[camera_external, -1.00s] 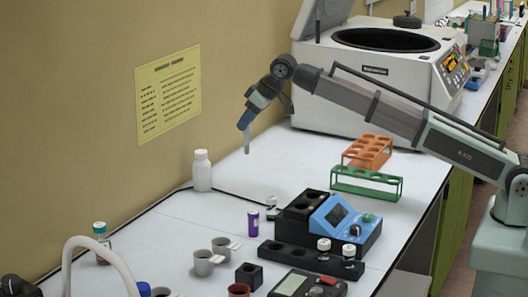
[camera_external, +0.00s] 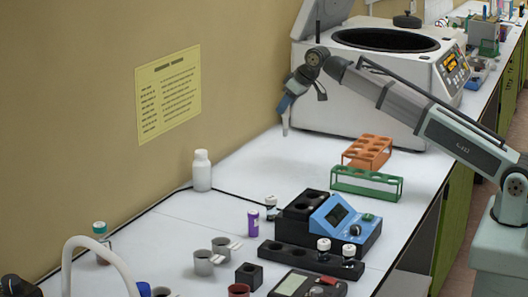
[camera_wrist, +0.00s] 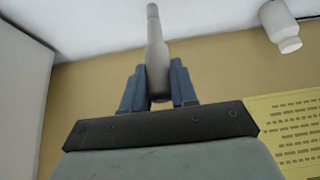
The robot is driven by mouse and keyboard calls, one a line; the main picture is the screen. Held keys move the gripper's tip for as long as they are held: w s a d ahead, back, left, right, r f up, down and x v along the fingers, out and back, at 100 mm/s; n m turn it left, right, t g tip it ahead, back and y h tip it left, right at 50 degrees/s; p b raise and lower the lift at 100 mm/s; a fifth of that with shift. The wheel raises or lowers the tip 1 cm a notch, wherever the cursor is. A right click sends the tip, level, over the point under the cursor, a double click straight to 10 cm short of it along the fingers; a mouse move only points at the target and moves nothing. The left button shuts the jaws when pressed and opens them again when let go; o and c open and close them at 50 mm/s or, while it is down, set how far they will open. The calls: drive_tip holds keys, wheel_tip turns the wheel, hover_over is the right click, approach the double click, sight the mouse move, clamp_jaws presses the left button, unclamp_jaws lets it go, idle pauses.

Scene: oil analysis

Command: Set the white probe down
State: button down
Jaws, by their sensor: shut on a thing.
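My gripper (camera_external: 285,105) is at the back of the white bench, just left of the big white centrifuge, and points down. It is shut on the white probe (camera_external: 285,124), which hangs below the blue fingers. In the wrist view the probe (camera_wrist: 157,52) stands between the two fingers of my gripper (camera_wrist: 158,78). It has a pale, slim body with a narrower neck and a grey tip pointing away from the gripper. I cannot tell whether the tip touches the bench.
The centrifuge (camera_external: 365,95) stands close on the right. A white bottle (camera_external: 202,172) stands by the wall, also in the wrist view (camera_wrist: 283,30). Orange (camera_external: 368,150) and green racks (camera_external: 366,186) stand to the front right. The bench between bottle and racks is clear.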

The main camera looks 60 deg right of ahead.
sight(285, 134)
drive_tip(key=shift+f, duration=4.9)
drive_tip(key=shift+f, duration=0.1)
drive_tip(key=c, duration=0.9)
unclamp_jaws()
drive_tip(key=v, duration=1.2)
